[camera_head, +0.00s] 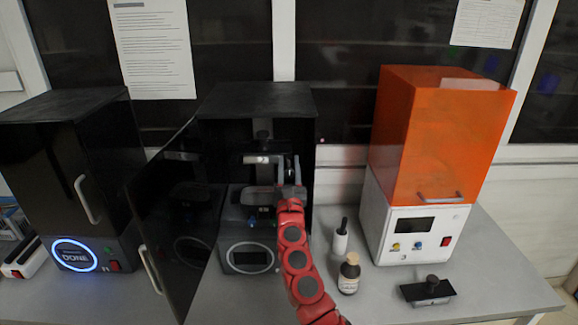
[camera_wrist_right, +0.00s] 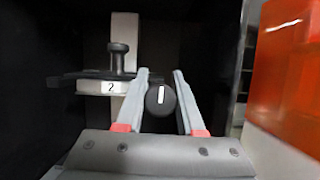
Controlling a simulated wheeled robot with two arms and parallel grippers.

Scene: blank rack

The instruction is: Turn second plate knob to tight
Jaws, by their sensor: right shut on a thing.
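The middle black machine (camera_head: 258,97) stands with its door (camera_head: 178,215) swung open to the left. Inside it, a dark plate (camera_wrist_right: 92,75) sits at a bracket labelled 2 (camera_wrist_right: 111,87), with a small black post knob (camera_wrist_right: 119,48) above it. My right gripper (camera_head: 289,172) reaches into the machine. In the right wrist view its fingers (camera_wrist_right: 161,85) are shut on a round black knob (camera_wrist_right: 161,100) with a white mark that stands nearly upright. In the head view the gripper and arm hide this knob. My left gripper is not in view.
A closed black machine (camera_head: 65,150) with a lit DONE ring stands at left. An orange-hooded machine (camera_head: 435,130) stands at right. A white bottle (camera_head: 340,240), a brown bottle (camera_head: 349,273) and a black plate with a knob (camera_head: 428,291) stand on the bench near my right arm.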

